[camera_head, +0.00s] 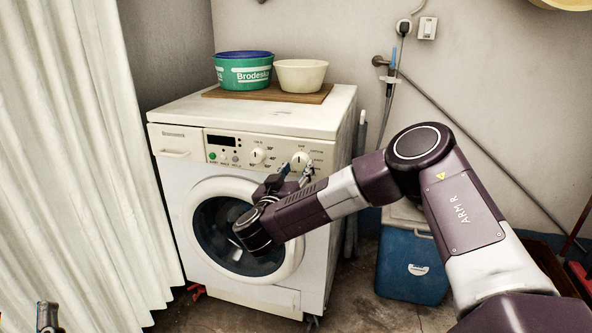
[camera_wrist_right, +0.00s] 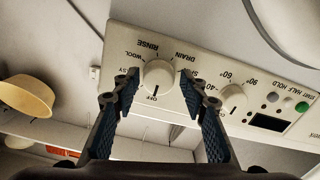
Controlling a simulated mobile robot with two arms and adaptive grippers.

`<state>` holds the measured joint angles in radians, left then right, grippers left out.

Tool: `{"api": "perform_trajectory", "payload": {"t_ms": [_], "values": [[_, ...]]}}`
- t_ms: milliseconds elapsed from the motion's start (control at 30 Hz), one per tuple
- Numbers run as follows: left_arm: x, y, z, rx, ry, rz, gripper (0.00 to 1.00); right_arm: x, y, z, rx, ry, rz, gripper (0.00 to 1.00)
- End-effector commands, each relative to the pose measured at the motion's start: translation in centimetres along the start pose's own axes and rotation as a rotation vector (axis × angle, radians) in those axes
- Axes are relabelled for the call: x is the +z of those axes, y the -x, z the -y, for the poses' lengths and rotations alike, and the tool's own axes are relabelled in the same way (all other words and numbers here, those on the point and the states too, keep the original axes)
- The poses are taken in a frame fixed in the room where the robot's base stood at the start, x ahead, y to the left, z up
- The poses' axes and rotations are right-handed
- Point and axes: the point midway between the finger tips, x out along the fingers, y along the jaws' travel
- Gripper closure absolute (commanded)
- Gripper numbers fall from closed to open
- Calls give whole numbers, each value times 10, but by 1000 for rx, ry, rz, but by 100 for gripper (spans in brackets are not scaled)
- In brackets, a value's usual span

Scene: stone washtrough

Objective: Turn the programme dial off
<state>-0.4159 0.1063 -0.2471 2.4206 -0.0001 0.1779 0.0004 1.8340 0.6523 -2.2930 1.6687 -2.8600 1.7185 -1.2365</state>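The programme dial (camera_head: 299,160) is the right-hand round white knob on the washing machine's front panel. The wrist view, upside down, shows this knob (camera_wrist_right: 158,74) with RINSE, DRAIN, WOOL and OFF printed around it. A dark mark on its edge points towards OFF. My right gripper (camera_head: 292,172) is in front of the panel at this knob. In the wrist view its open fingers (camera_wrist_right: 160,88) stand one on each side of the knob; contact is unclear. Part of my left gripper (camera_head: 47,316) shows at the bottom left, empty-looking, its opening unclear.
A second knob (camera_wrist_right: 232,98) with temperature marks sits beside the dial. A green tub (camera_head: 244,75) and a cream bowl (camera_head: 301,77) stand on a board atop the machine (camera_head: 180,235). A white curtain (camera_head: 80,160) hangs left; a blue cooler (camera_head: 412,262) stands right.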

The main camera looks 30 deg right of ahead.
Motion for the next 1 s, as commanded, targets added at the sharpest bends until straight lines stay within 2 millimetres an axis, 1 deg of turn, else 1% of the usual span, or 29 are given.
{"api": "perform_trajectory", "payload": {"t_ms": [33,67,267,333,467,567,833,900,1000], "values": [[0,0,0,0,0,0,60,-1,0,0,1,-1,-1,52],[0,0,0,0,0,0,60,-1,0,0,1,-2,-2,50],[-1,0,0,0,0,-2,60,-2,-1,-1,3,-4,-3,50],[-4,0,-1,0,0,-8,60,-2,0,-1,2,-5,-4,50],[-8,2,-2,0,0,-12,60,-2,9,0,0,-5,-4,50],[-8,2,-2,1,0,-11,60,-2,26,1,-3,-4,-3,50],[-7,2,-2,1,-1,-10,60,-2,89,2,-5,-2,-3,50],[-7,2,-2,1,-1,-10,60,-4,99,3,-7,-2,-5,50],[-7,2,-2,1,-1,-9,60,-3,109,4,-8,-3,-3,50]]}}
